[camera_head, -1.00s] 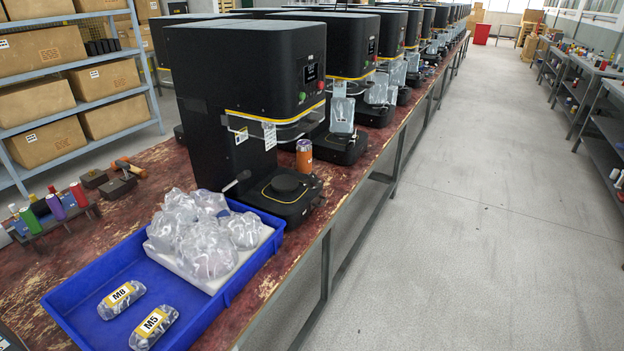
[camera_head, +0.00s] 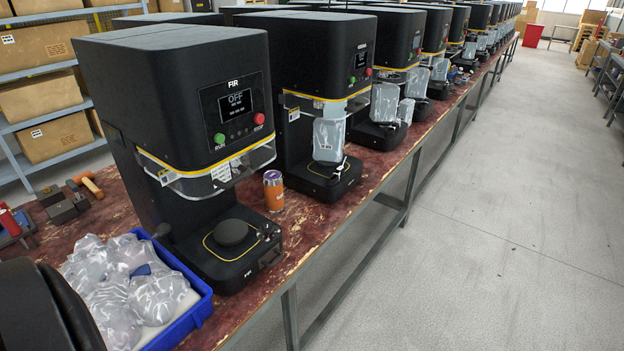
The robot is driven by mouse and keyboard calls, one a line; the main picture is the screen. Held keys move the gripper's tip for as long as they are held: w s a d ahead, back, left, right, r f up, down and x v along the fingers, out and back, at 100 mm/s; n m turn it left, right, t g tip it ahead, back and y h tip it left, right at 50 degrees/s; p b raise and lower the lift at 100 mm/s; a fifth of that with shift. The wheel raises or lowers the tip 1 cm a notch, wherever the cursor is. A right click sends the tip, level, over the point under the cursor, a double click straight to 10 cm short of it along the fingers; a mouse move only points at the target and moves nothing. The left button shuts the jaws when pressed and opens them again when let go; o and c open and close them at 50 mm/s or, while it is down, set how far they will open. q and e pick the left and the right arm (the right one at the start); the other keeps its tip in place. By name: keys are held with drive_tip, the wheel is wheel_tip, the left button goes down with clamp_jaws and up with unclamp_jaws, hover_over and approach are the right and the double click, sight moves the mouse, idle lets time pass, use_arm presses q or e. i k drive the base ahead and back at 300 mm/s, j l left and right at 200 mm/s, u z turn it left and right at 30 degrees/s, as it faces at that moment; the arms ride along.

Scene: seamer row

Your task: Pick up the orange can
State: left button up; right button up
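A dark rounded part, apparently of my own arm, shows at the lower left corner. Neither gripper's fingers show in the view.
A blue tray (camera_head: 206,303) with clear plastic bags (camera_head: 120,285) sits at the front left. The nearest seamer's base (camera_head: 235,250) juts toward the bench edge beside the can. The grey floor aisle (camera_head: 470,250) on the right is clear.

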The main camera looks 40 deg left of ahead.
sight(274, 190)
drive_tip(key=i+l+u, duration=0.1)
drive_tip(key=i, duration=1.35)
drive_tip(key=i+u, duration=0.25)
drive_tip(key=u, duration=0.15)
drive_tip(key=i+l+u, duration=0.1)
drive_tip(key=i+u, duration=0.25)
drive_tip(key=i+l+u, duration=0.15)
drive_tip(key=u, duration=0.25)
drive_tip(key=i+l+u, duration=0.25)
drive_tip(key=u, duration=0.15)
